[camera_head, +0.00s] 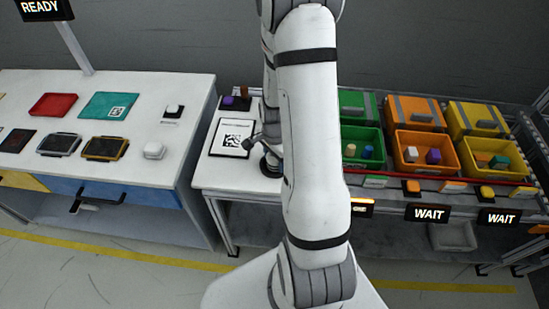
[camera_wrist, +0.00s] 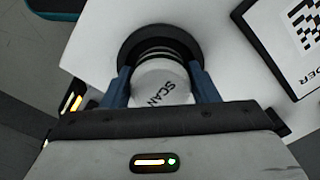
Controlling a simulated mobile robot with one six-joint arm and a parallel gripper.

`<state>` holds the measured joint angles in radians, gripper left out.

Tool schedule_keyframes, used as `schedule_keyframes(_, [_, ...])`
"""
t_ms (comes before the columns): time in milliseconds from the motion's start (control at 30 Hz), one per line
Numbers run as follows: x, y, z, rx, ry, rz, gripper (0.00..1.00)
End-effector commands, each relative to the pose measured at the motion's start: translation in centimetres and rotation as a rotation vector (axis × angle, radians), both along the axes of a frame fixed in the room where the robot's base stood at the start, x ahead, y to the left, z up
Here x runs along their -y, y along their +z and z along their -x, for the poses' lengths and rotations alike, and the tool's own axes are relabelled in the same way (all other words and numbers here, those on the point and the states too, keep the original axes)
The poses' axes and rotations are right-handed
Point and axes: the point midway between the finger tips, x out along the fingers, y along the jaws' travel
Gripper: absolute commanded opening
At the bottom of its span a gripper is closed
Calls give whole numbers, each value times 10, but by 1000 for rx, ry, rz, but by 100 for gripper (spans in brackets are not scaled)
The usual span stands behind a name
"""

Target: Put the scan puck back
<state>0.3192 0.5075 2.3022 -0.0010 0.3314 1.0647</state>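The scan puck (camera_wrist: 158,82) is a white round piece with SCAN on its face. In the wrist view it sits between the two blue fingers of my gripper (camera_wrist: 160,88), which are close against its sides; the gripper looks shut on it. Behind the puck is a dark ribbed part and a black round base (camera_wrist: 160,31) on the white table. I cannot tell whether the puck touches that base. In the head view, a black round base (camera_head: 270,166) shows beside my arm, which hides the puck and most of the gripper.
A framed code card (camera_head: 232,138) lies left of the base; it also shows in the wrist view (camera_wrist: 298,40). Green (camera_head: 362,146), orange (camera_head: 427,155) and yellow bins (camera_head: 487,158) stand right of my arm. A workbench (camera_head: 180,150) with tablets is at left.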

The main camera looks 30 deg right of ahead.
Motion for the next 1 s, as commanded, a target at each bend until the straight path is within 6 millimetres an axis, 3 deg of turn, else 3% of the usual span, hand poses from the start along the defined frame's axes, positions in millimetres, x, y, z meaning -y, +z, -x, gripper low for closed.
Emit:
schedule_keyframes(233, [0, 0, 0, 0, 1, 0, 74])
schedule_keyframes(600, [0, 7, -1, 2, 2, 1, 74])
schedule_keyframes(767, [0, 29, -1, 5, 2, 2, 74])
schedule_keyframes(1000, [-1, 76, -1, 5, 2, 2, 74])
